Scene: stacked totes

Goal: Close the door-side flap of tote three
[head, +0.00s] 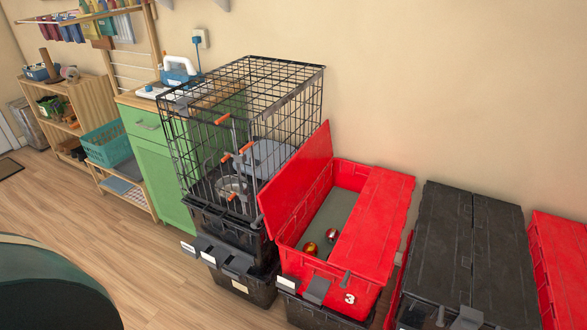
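Tote three (340,285) is a red tote marked with a white "3" on its front, standing on top of a black tote. Its left flap (297,180), on the side toward the door, stands raised and tilted outward near the wire cage. Its right flap (375,225) lies flat over the right half. Through the open left half I see a grey interior with two small red and gold balls (310,248). A grey latch (317,290) hangs at the front. Neither of my grippers is in view.
A black wire cage (245,115) on black totes stands close left of tote three. A black lidded tote (455,245) and another red tote (565,255) stand to the right. A dark rounded object (50,290) fills the bottom left. Wooden floor (150,270) is clear between.

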